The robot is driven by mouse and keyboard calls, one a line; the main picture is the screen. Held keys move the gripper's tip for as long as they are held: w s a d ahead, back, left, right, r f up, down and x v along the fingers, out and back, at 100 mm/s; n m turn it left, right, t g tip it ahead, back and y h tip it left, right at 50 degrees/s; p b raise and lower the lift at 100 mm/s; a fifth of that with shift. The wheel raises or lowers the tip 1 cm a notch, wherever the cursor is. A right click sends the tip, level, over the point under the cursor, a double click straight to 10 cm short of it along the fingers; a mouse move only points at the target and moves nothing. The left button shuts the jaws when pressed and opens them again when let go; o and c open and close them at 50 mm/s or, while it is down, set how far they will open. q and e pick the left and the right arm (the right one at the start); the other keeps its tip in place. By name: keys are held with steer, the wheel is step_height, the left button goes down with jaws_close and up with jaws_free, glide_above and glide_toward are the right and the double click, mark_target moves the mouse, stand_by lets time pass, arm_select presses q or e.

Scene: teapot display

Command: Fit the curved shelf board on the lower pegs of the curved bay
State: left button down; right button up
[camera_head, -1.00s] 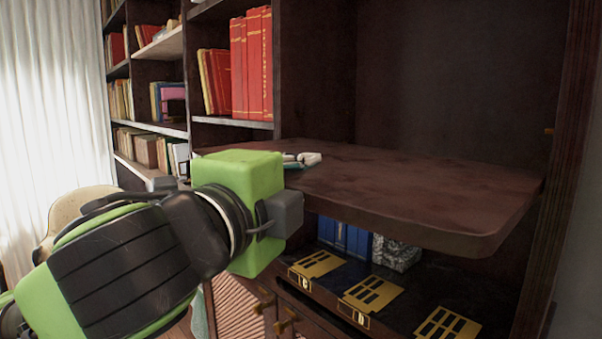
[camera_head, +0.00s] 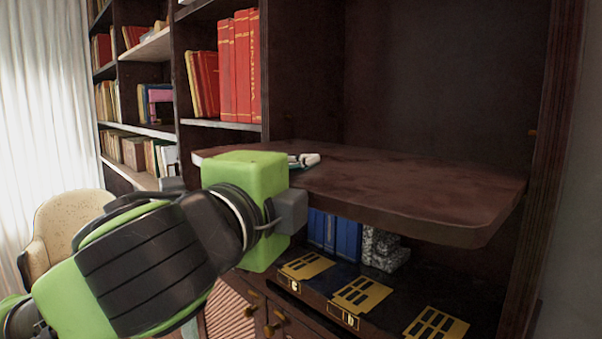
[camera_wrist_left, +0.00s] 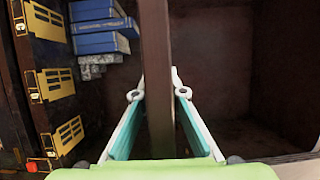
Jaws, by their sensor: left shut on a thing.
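The curved shelf board (camera_head: 410,190) is dark brown with a rounded front corner. It lies roughly level across the opening of the curved bay (camera_head: 430,80), its right end close to the bay's right side. My left gripper (camera_head: 304,160) is shut on the board's front edge. In the left wrist view the board (camera_wrist_left: 157,50) stands edge-on between the two fingers of my left gripper (camera_wrist_left: 159,95). A small brass peg (camera_head: 532,132) shows on the bay's right side, above the board. The lower pegs cannot be made out. My right gripper is out of view.
Below the board are blue books (camera_head: 335,232), a speckled box (camera_head: 383,248) and dark file boxes with yellow fronts (camera_head: 362,295). Red books (camera_head: 238,65) fill the shelf to the left. A chair (camera_head: 65,220) stands at the left. The bay above the board is empty.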

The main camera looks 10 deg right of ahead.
arm_select(q)
steer(key=p, duration=0.2)
glide_toward(376, 152)
steer(key=shift+w+a+f, duration=0.1)
steer(key=shift+w+a, duration=0.15)
steer(key=shift+w, duration=0.4)
steer(key=shift+w+a, duration=0.25)
steer(key=shift+w, duration=0.4)
steer(key=shift+w+a+f, duration=0.1)
steer(key=shift+w+a, duration=0.15)
steer(key=shift+w, duration=0.4)
stand_by(1.5)
steer(key=shift+w+d+p, duration=0.35)
steer(key=shift+w+d, duration=0.5)
steer(key=shift+d, duration=0.3)
steer(key=shift+w+d+p, duration=0.3)
steer(key=shift+w+d, duration=0.5)
steer(key=shift+d, duration=0.3)
steer(key=shift+w+d+p, duration=0.35)
steer(key=shift+w+d, duration=0.5)
steer(key=shift+d, duration=0.3)
stand_by(0.5)
